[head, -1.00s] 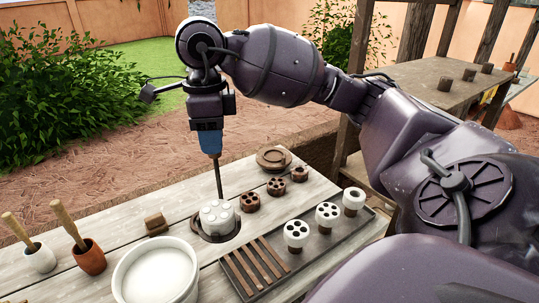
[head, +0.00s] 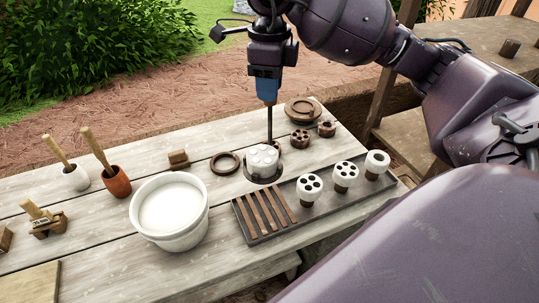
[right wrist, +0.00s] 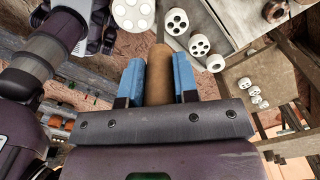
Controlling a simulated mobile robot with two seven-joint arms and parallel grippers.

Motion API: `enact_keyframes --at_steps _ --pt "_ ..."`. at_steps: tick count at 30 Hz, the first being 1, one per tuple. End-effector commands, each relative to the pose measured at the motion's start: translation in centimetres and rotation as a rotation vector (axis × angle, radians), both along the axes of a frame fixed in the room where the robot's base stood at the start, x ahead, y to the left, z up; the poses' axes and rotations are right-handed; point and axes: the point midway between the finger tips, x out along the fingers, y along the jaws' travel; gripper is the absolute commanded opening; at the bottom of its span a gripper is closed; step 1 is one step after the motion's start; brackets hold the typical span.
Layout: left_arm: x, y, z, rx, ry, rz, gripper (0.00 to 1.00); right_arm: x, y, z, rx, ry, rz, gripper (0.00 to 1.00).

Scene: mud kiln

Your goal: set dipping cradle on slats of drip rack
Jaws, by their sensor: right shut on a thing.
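My right gripper (head: 268,88) is above the table, its blue fingers shut on the wooden handle (right wrist: 159,75) of the dipping cradle. The cradle's thin dark rod (head: 270,122) hangs down to a dark round base (head: 262,178). A white piece with holes (head: 263,157) sits on that base; it also shows in the right wrist view (right wrist: 133,12). The base appears just behind the drip rack (head: 338,203); its height above the table is hard to tell. The rack's brown slats (head: 265,212) are bare, at its left end. My left gripper is not in view.
White pieces (head: 309,187) stand on the rack's right part. Brown perforated pieces (head: 300,139) and a round brown lid (head: 303,109) lie behind. A dark ring (head: 224,163), a white bucket (head: 169,211) and pots with wooden handles (head: 116,181) stand to the left.

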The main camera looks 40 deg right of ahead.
Motion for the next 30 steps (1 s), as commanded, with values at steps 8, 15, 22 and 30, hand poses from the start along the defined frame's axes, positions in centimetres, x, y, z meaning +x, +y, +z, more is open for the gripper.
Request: enact_keyframes --at_steps 8,15,22,30 --pt "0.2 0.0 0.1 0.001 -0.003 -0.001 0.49 -0.1 0.0 -6.1 0.003 0.005 0.000 0.00" --pt "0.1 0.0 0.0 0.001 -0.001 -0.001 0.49 0.0 0.0 -10.6 0.002 0.002 0.000 0.00" --pt "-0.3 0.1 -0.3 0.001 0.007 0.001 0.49 0.0 0.0 -12.4 0.001 0.000 0.001 0.00" --pt "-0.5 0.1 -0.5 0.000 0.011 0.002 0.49 0.0 0.0 -15.0 0.002 0.003 0.000 0.00"
